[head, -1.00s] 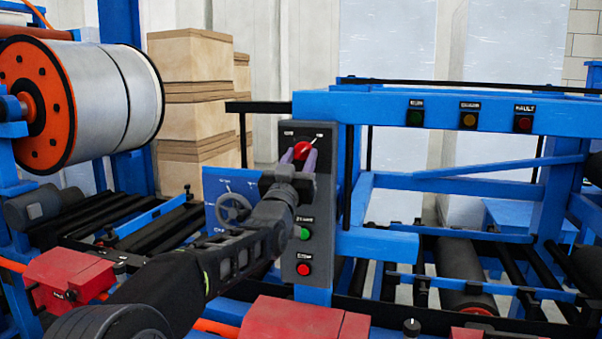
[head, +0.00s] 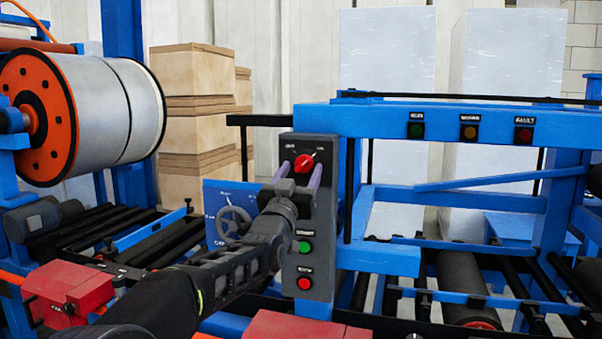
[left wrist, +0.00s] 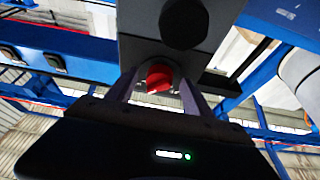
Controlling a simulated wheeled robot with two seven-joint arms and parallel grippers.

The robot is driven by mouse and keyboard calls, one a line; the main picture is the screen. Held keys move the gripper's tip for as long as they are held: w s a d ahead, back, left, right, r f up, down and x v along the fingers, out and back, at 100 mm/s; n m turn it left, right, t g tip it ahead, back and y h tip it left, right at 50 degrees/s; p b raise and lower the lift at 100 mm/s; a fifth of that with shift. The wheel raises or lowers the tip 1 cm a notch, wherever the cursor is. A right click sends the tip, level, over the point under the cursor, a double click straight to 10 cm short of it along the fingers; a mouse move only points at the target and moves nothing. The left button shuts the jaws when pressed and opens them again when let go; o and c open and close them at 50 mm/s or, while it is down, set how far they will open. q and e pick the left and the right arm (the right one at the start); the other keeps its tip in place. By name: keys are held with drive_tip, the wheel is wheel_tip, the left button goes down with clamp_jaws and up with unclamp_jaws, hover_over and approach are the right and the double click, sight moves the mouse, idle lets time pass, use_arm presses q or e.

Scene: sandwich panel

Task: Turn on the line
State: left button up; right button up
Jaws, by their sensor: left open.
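A grey control box (head: 318,220) stands upright on the blue frame. It carries a red rotary knob (head: 304,163) at the top, a green button (head: 305,247) below and a red button (head: 304,283) at the bottom. My left gripper (head: 298,172) is open in front of the knob, one finger to each side of it. In the left wrist view the red knob (left wrist: 159,78) shows between the two fingers; whether they touch it I cannot tell. Three indicator lamps, green (head: 416,131), amber (head: 469,132) and red (head: 524,135), sit on the blue beam and look dark. My right gripper is not in view.
A handwheel (head: 234,223) on a blue plate is left of the control box, close to my left arm. A large roll (head: 100,108) with an orange flange is at the left. Red blocks (head: 68,288) and rollers lie low in front.

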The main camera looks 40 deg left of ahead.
use_arm(q)
drive_tip(key=b+v, duration=0.2)
drive_tip(key=v, duration=0.5)
drive_tip(key=shift+s+f, duration=0.1)
idle(0.4)
